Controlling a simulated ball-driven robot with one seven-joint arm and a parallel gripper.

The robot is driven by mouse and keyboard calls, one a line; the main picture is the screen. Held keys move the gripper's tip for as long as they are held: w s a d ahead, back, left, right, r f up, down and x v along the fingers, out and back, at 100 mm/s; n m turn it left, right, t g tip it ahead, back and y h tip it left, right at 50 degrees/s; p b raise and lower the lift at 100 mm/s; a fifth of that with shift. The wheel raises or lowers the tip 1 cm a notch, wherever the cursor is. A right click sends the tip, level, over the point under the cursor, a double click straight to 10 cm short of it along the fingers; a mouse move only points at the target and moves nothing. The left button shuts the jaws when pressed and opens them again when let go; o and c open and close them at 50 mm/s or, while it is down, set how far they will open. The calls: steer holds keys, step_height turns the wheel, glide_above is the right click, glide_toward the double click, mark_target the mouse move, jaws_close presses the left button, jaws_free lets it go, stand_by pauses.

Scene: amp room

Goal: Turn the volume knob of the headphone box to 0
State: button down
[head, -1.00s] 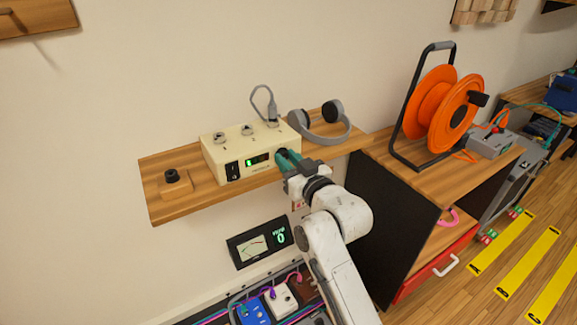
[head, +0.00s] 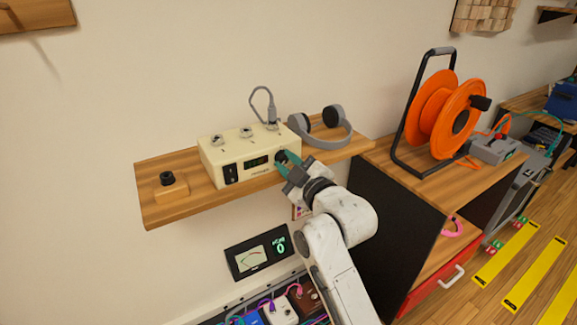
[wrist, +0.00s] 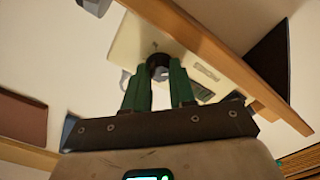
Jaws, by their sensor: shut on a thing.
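The headphone box (head: 210,157) is a cream box standing on a wooden wall shelf. Its front carries a black switch (head: 230,173), a small display (head: 257,162) too small to read surely, and a dark round volume knob (head: 281,156) at the right end. My gripper (head: 284,163), with green fingers, is at the front of the box and shut on the knob. In the wrist view the knob (wrist: 158,64) sits between the fingertips (wrist: 160,76). The knob's pointer cannot be made out.
Grey headphones (head: 325,128) lie right of the box on the shelf (head: 200,203). A wooden block with a black knob (head: 169,184) stands left. A meter panel (head: 258,251) showing 0 hangs below. An orange cable reel (head: 445,115) stands on the cabinet at right.

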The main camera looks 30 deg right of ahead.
steer(key=shift+f, duration=0.1)
stand_by(0.3)
steer(key=c, duration=0.9)
jaws_free()
steer(key=shift+c, duration=0.2)
steer(key=s+b, duration=0.1)
steer(key=s, duration=0.9)
steer(key=shift+s, duration=0.4)
